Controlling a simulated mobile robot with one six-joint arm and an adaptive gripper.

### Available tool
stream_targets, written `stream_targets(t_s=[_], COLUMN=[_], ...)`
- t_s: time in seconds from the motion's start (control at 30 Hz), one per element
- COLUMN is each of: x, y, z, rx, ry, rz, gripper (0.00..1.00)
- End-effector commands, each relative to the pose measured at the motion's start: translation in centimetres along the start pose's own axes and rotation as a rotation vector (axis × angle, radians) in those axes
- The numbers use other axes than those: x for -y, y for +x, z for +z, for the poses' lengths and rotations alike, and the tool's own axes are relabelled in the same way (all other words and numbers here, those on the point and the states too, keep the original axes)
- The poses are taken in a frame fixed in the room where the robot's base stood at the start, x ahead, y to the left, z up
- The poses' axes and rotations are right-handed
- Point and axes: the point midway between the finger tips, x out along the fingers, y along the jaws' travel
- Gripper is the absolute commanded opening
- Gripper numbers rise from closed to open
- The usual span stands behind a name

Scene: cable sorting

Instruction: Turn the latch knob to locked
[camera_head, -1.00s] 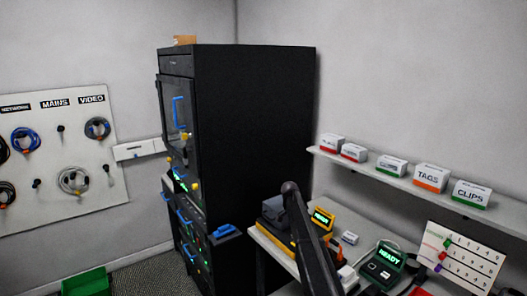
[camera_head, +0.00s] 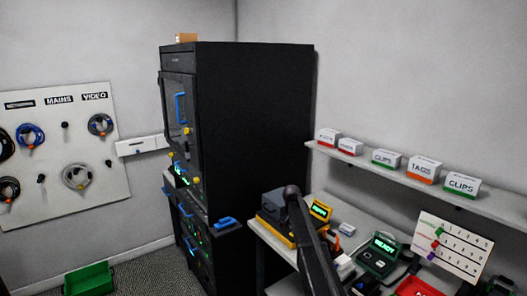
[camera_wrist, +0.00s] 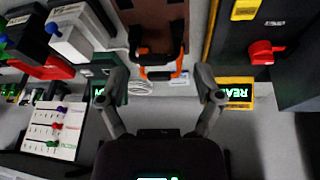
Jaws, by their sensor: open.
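The tall black rack cabinet (camera_head: 255,130) stands in the middle of the head view, its front seen at a steep angle. Small yellow knobs (camera_head: 196,180) show on its front near a blue door handle (camera_head: 181,108); I cannot tell which is the latch knob or how it is turned. In the wrist view a red knob (camera_wrist: 262,52) sits on a dark panel beside a yellow label; its role is unclear. My gripper (camera_wrist: 161,97) is open and empty, its fingers spread above the bench. The fingers do not show in the head view.
The bench holds a black-and-yellow unit (camera_head: 272,212) and a green READY device (camera_head: 380,255). A shelf (camera_head: 400,180) of labelled boxes runs above it. A cable board (camera_head: 60,160) hangs at left, with a green bin (camera_head: 88,278) on the floor.

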Motion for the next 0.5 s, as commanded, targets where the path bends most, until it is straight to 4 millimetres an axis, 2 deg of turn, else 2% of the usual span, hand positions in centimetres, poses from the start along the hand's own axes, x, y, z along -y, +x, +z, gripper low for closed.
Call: stream_targets(t_s=[0.37,0.5], x=[-7.5,-12.6], y=[1.6,2.6], z=[4.6,7.8], rx=[0.065,0.106], ry=[-0.190,-0.321], rz=[-0.018,-0.038], gripper=[0.84,0.84])
